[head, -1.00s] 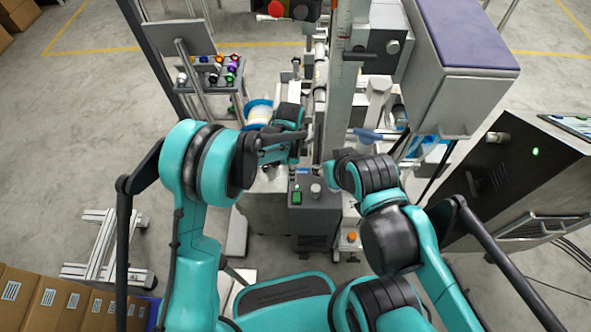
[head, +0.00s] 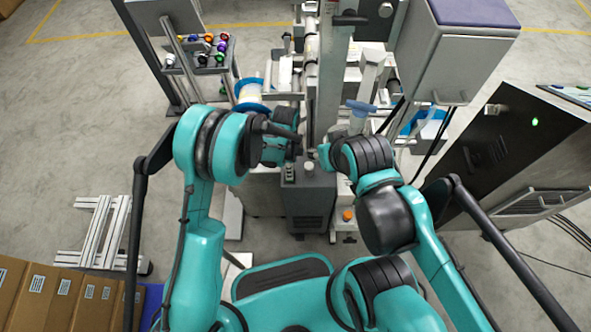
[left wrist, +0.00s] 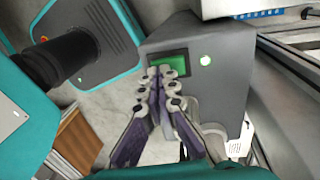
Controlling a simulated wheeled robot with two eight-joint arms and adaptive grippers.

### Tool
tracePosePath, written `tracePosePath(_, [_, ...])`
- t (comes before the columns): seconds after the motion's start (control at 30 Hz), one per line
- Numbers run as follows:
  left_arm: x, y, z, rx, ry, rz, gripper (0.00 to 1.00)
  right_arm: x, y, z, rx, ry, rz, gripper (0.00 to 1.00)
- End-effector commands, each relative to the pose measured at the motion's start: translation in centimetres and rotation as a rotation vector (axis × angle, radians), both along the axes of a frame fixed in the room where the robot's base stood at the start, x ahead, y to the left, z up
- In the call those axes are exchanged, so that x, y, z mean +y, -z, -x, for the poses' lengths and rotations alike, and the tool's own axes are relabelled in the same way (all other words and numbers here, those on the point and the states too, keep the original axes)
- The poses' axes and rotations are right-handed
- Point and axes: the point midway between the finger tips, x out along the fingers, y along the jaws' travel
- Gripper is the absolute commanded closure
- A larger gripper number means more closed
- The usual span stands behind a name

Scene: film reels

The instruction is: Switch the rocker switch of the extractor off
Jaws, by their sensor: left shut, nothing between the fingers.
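The extractor is taken to be the dark grey box (head: 309,196) low in the middle of the head view; it is also large in the left wrist view (left wrist: 215,95). Its green rocker switch (left wrist: 168,60) sits in a dark frame on the top panel, beside a small lit white-green round lamp (left wrist: 205,60). My left gripper (left wrist: 162,72) is shut and empty, its tips over the lower edge of the switch; contact cannot be told. In the head view my left gripper (head: 291,163) hides the switch. My right arm ends close to the box's right; its fingers are not clear.
A tall grey column (head: 333,70) rises behind the box. A dark cabinet (head: 515,160) with a green light stands at the right. A rack of coloured spools (head: 205,50) is at the back left. Cartons (head: 60,295) lie at the front left.

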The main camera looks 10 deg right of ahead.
Motion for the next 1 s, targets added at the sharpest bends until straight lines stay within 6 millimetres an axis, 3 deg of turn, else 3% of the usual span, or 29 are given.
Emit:
tracePosePath(0.13, [0.0,1.1,0.2,-0.103,0.002,0.030,1.00,0.0,1.3,0.0,0.000,0.000,0.000,0.60])
tracePosePath(1.0, [-0.5,0.5,-1.6,-0.093,0.000,0.027,1.00,0.0,1.0,0.0,0.000,0.000,0.000,0.60])
